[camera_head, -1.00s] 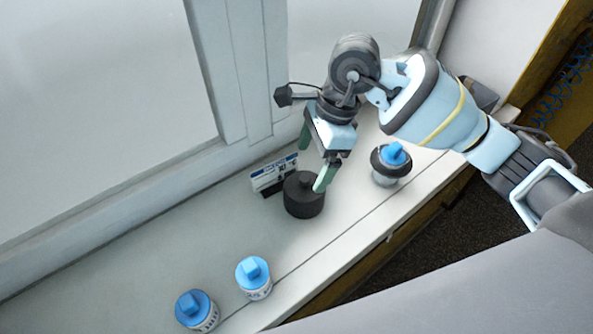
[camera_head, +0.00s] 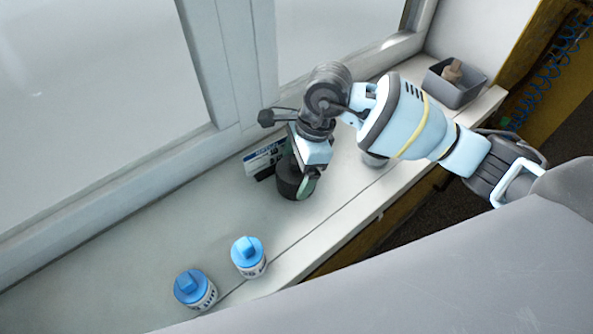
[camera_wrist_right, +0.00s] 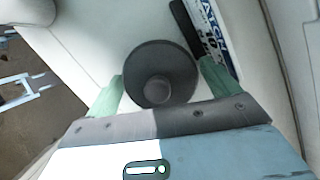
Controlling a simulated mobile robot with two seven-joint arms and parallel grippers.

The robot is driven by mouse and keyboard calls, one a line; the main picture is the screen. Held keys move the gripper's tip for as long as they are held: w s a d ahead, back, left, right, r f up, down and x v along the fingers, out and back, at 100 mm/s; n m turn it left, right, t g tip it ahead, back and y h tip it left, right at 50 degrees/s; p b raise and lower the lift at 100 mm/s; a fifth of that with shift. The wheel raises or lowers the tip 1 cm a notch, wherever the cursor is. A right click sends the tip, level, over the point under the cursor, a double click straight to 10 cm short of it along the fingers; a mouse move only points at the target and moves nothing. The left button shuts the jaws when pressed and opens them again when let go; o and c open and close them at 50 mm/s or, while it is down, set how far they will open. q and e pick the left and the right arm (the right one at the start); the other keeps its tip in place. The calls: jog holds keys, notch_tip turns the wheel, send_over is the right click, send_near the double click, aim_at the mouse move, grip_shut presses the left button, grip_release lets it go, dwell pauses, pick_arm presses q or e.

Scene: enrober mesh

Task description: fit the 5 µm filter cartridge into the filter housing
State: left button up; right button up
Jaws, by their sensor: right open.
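A black round lid-like piece (camera_head: 290,186) with a knob on top stands on the white sill. My right gripper (camera_wrist_right: 160,84) is over it, open, with one green finger on each side of the black piece (camera_wrist_right: 158,62); I cannot tell if they touch it. Two white cartridges with blue caps, a left one (camera_head: 195,289) and a right one (camera_head: 249,257), stand upright at the front left; their micron marks are too small to read. A grey bit of the likely filter housing (camera_head: 374,160) shows under my right arm, mostly hidden. My left gripper is not in view.
A grey bin (camera_head: 455,88) with a brown object sits at the sill's far right. The window frame (camera_head: 215,65) bounds the back.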

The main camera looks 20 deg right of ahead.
jog(key=shift+a+f, duration=0.15)
jog(key=shift+f, duration=0.25)
jog(key=c, duration=0.7)
jog(key=shift+c, duration=0.2)
jog(key=shift+r, duration=0.2)
